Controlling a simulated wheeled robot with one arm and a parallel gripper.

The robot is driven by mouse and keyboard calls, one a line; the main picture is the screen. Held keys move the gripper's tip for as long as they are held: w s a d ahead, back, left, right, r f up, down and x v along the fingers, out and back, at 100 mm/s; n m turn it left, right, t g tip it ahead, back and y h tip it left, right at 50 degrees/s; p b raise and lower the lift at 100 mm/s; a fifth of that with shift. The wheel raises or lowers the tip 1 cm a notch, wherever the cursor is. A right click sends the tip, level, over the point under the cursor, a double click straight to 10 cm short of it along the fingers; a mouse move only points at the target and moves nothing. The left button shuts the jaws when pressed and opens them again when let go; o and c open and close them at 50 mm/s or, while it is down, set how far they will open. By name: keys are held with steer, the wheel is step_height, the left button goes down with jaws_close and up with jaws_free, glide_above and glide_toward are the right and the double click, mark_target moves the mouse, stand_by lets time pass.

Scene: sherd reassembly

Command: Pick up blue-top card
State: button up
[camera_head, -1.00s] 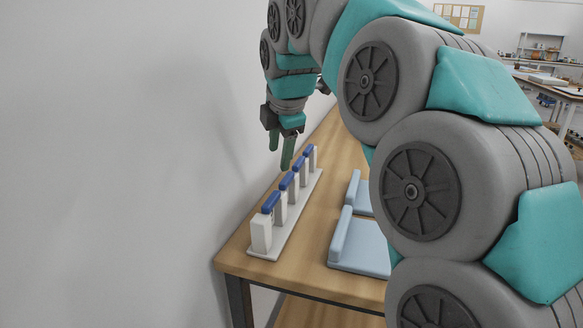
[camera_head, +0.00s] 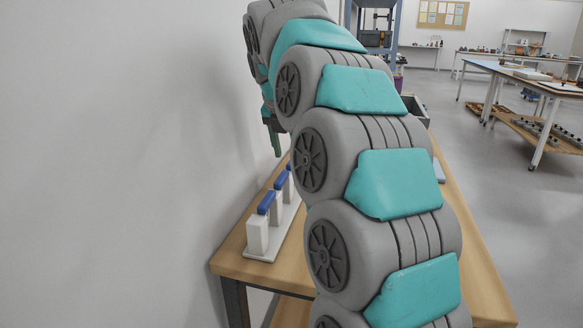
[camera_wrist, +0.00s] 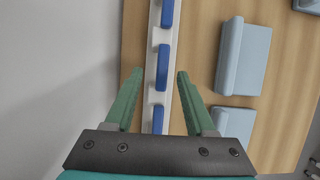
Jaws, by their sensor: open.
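The blue-top cards stand upright in a row on a white strip (camera_head: 259,254) at the table's left side. In the head view the nearest card (camera_head: 257,233) shows a white body and a blue top; others behind it are partly hidden by my arm. In the wrist view several blue tops show from above, one between my fingers (camera_wrist: 158,119) and another further up (camera_wrist: 163,67). My gripper (camera_wrist: 154,75) is open, its green fingers on either side of the row, touching no card that I can see. In the head view it shows only partly, above the row.
Light-blue L-shaped holders (camera_wrist: 243,57) lie on the wooden table (camera_head: 236,262) right of the row. A plain wall (camera_head: 110,160) stands close on the left. Other tables (camera_head: 540,84) stand further back on the right.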

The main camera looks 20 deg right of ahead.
steer(key=x, duration=0.4)
steer(key=shift+d+f, duration=0.25)
steer(key=shift+f, duration=0.1)
jaws_close()
